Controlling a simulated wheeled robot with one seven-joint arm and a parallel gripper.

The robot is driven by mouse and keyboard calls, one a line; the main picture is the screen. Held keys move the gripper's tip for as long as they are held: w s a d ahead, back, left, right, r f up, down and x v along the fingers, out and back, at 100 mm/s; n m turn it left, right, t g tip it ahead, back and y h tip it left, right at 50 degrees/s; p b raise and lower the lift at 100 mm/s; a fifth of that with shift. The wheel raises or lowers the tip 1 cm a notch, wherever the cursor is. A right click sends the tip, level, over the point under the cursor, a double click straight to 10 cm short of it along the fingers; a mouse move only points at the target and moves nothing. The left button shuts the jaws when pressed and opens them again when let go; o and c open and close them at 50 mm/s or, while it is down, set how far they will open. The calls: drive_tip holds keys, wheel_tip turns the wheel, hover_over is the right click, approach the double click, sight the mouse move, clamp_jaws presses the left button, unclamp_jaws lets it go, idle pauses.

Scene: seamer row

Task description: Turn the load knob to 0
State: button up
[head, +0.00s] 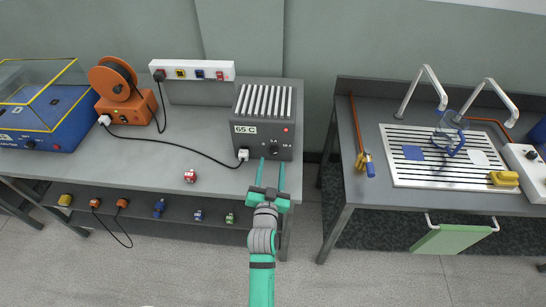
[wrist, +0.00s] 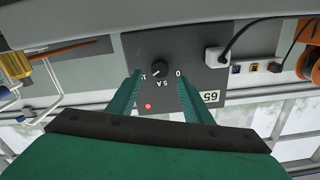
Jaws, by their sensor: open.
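The load knob (wrist: 160,69) is a round black knob on the front of a dark grey box (head: 255,139) with a slotted top. The wrist view shows the box upside down, with a 0 mark, a 5 A mark and a partly hidden mark around the knob. The knob's exact setting is too small to read surely. The knob also shows small in the head view (head: 274,149). My gripper (head: 272,164) is open and empty in front of the box. In the wrist view its fingertips (wrist: 160,76) stand on either side of the knob, apart from it.
A white plug and black cable (head: 243,154) sit left of the knob. The box has a 65 C label (head: 245,130) and a red light. A small red item (head: 190,176) lies on the bench. A gap separates the sink bench (head: 345,186) at right.

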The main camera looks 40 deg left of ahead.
sight(273, 153)
drive_tip(key=shift+x, duration=2.5)
drive_tip(key=shift+d, duration=0.1)
drive_tip(key=c, duration=1.1)
drive_tip(key=shift+o, duration=0.2)
